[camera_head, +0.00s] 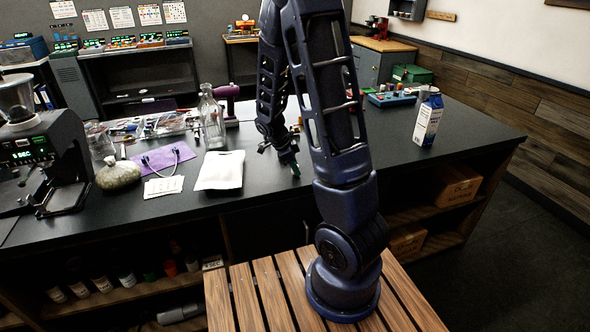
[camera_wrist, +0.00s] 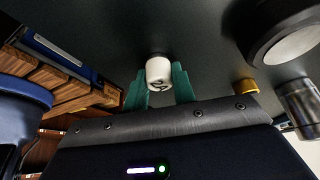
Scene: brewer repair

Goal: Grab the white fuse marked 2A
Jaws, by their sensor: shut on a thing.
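The dark counter surface lies close behind the fuse; I cannot tell if the two touch. In the head view my gripper (camera_head: 294,168) is low over the dark counter (camera_head: 330,165), right of the white pouch. The fuse cannot be made out there.
A white pouch (camera_head: 220,170), a glass bottle (camera_head: 210,118) and a purple cloth (camera_head: 165,160) are left of my gripper. A milk carton (camera_head: 428,118) and a blue control box (camera_head: 391,98) stand to the right. In the wrist view a yellow piece (camera_wrist: 246,86) is near the fuse.

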